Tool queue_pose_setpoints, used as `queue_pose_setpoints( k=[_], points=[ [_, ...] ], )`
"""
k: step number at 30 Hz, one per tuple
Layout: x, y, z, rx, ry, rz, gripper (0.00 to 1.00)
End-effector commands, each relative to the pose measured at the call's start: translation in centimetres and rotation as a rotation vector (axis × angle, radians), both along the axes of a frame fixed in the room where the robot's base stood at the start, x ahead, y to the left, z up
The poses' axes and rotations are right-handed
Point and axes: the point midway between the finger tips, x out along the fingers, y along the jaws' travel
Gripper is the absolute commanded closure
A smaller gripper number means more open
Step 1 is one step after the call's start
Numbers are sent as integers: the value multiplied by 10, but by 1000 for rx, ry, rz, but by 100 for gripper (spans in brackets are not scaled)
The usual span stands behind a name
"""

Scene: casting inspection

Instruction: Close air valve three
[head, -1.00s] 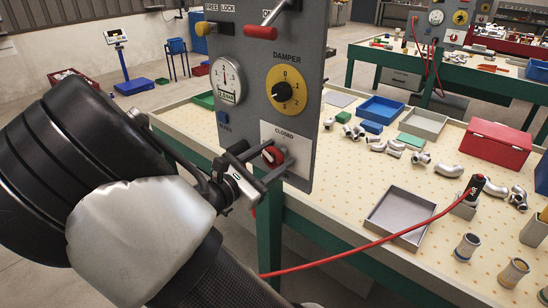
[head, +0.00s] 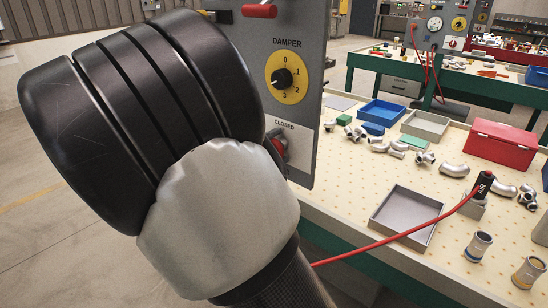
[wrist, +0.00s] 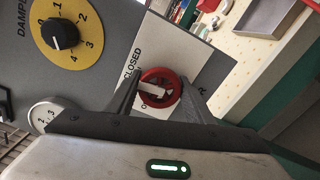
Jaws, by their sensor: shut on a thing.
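In the wrist view a round red valve knob (wrist: 174,78) with a pale bar across it sits on a white plate (wrist: 197,62) marked CLOSED. The two fingers of my gripper (wrist: 160,95) stand on either side of the knob and are shut on it. My wrist hides the fingers and most of the knob there. No valve number is readable.
The grey panel (head: 312,50) also carries a yellow DAMPER dial (head: 289,93) and a red-handled lever (head: 259,11). A white gauge (wrist: 45,112) is close by in the wrist view. Behind stands a table with a grey tray (head: 402,217), a red box (head: 499,150) and metal fittings.

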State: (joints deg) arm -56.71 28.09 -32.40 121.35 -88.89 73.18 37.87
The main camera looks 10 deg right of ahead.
Motion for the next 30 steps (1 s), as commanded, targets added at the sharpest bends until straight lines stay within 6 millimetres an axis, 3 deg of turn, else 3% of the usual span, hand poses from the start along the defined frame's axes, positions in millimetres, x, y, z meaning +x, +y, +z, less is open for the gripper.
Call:
queue_pose_setpoints(
  k=[9,26,27,30],
  points=[
    [0,0,-2,72,-98,0,75],
    [0,0,0,87,-118,1,75],
    [0,0,-1,87,-118,1,46],
    [0,0,0,87,-118,1,34]
  ],
)
